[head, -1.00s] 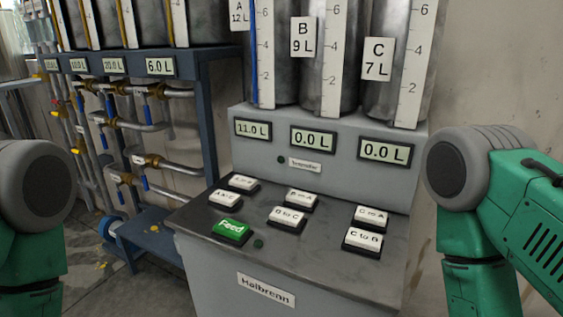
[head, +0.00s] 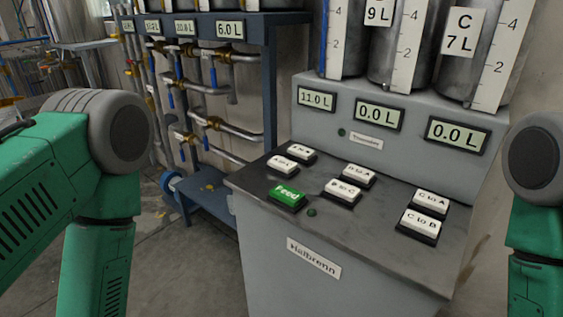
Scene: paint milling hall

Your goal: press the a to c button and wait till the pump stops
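The display under the left tank (head: 317,98) reads 11.0 L. The middle display (head: 378,115) and right display (head: 458,134) each read 0.0 L. A small lamp (head: 341,132) beside the "Transfer" label looks dark. Only my green arm links show at both sides; both grippers are outside the view.
Also on the desk are the green Feed button (head: 287,197), B to C (head: 343,190), another B button (head: 358,174), C to A (head: 432,201) and C to B (head: 422,224). A blue pipe rack (head: 270,85) stands behind left. Floor left of the desk is open.

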